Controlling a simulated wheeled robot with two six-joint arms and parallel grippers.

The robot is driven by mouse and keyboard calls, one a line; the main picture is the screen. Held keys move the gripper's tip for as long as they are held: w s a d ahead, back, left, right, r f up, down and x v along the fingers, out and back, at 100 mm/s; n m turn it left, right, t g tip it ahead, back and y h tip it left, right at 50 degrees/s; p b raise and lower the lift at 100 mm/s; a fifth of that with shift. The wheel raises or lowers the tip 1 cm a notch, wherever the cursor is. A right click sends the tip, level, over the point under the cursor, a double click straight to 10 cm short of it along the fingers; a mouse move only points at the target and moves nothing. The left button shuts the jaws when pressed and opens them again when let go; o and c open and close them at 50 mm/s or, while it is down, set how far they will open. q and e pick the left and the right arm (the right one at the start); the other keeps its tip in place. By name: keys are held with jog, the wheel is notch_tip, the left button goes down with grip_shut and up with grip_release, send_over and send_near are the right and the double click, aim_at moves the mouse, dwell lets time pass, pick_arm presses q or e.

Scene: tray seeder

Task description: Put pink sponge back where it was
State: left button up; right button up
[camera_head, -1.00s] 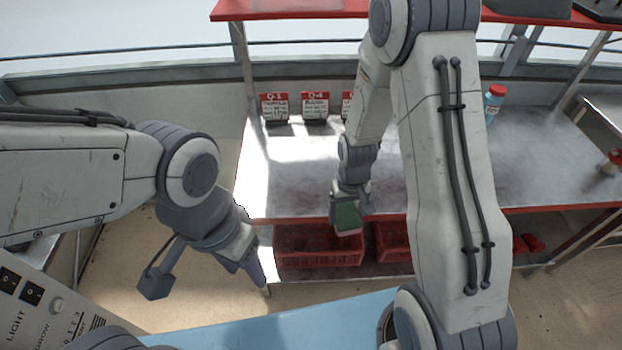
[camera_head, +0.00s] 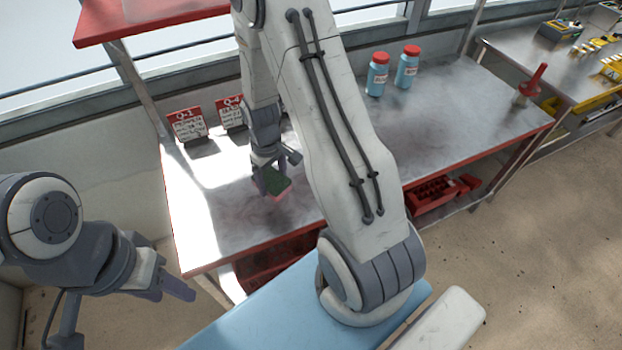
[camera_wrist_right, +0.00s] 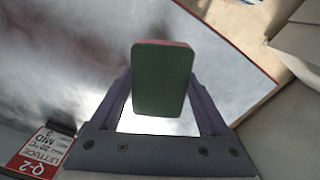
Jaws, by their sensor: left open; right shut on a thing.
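The sponge (camera_head: 277,181) has a green face and a pink edge. My right gripper (camera_head: 268,175) is shut on it and holds it over the left part of the metal table (camera_head: 440,120). In the right wrist view the sponge (camera_wrist_right: 163,80) sits between the two fingers, green face toward the camera with a thin pink rim at the top. I cannot tell its exact height above the table. My left gripper (camera_head: 170,288) is open and empty at the lower left, off the table's left end.
Q-1 (camera_head: 188,124) and Q-4 (camera_head: 230,112) cards stand at the table's back left; a Q-2 lettuce card (camera_wrist_right: 38,150) shows in the right wrist view. Two blue bottles with red caps (camera_head: 377,74) stand at the back. A red-handled tool (camera_head: 533,80) is at the right end. Red crates (camera_head: 432,193) sit below.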

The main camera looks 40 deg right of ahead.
jog(key=s+d+n+b, duration=0.1)
jog(key=d+n+b, duration=0.35)
jog(key=d, duration=0.85)
jog(key=s+d+n+b, duration=0.2)
jog(key=d+n, duration=0.6)
jog(key=d, duration=0.5)
jog(key=shift+n, duration=0.25)
jog(key=w+a+f, duration=0.1)
jog(key=a+f, duration=0.1)
jog(key=a, duration=0.1)
jog(key=w+a+f+p, duration=0.1)
jog(key=a+f, duration=0.1)
jog(key=a, duration=0.2)
jog(key=w+a+f+p, duration=0.1)
jog(key=a+f, duration=0.1)
jog(key=a, duration=0.1)
jog(key=shift+w+a, duration=0.2)
jog(key=shift+a, duration=0.1)
jog(key=shift+a+f, duration=0.1)
jog(key=shift+f, duration=0.2)
notch_tip(320, 180, down, 3)
jog(key=shift+f+p, duration=0.15)
jog(key=shift+p, duration=0.15)
jog(key=shift+f, duration=0.2)
